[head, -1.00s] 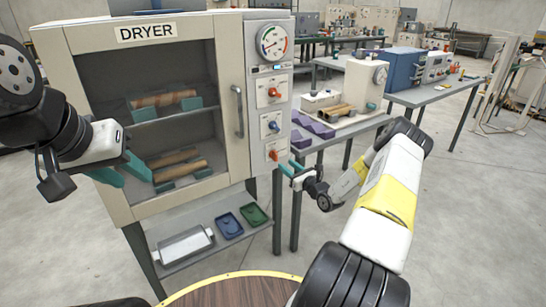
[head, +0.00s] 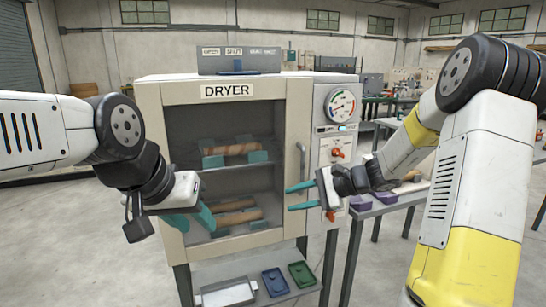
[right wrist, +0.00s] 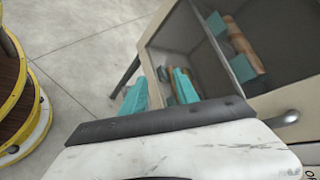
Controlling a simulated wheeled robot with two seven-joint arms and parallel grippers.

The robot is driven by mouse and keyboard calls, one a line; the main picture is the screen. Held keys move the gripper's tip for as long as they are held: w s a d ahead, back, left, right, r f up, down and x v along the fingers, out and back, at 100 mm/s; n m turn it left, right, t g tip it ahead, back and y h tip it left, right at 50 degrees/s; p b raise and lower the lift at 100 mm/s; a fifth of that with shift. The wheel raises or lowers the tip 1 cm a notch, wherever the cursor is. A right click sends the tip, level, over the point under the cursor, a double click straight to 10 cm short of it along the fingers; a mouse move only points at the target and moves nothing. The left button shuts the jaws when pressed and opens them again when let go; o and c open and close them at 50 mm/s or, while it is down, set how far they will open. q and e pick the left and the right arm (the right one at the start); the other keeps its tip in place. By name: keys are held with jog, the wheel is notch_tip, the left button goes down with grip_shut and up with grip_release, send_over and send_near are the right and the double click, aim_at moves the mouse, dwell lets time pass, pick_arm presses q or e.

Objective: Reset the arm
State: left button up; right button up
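My left gripper (head: 190,218) is at the lower left of the dryer front in the head view. Its teal fingers are apart with nothing between them. My right gripper (head: 301,197) is in front of the dryer's right side, below the door handle (head: 301,160). Its two teal fingers are apart and empty, pointing left; they also show apart in the right wrist view (right wrist: 160,92). My right arm (head: 470,170) is bent and raised at the right. The dryer (head: 212,82) has its glass door shut, with brown rolls (head: 236,216) in teal holders on two levels inside.
A lower shelf holds a metal tray (head: 228,293), a blue tray (head: 275,282) and a green tray (head: 302,274). A side table (head: 385,209) carries purple blocks (head: 361,202).

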jog(key=s+r+n+g+h, duration=0.1)
jog(key=s+r+n+h, duration=0.2)
jog(key=s, duration=0.4)
jog(key=s+r+n+g+h, duration=0.1)
jog(key=s+r+n+h, duration=0.2)
jog(key=s, duration=0.4)
jog(key=s+d+r+n+t+h, duration=0.4)
jog(key=s+d+n, duration=0.2)
jog(key=s, duration=0.5)
jog(key=shift+s+d, duration=0.15)
jog(key=shift+d, duration=0.55)
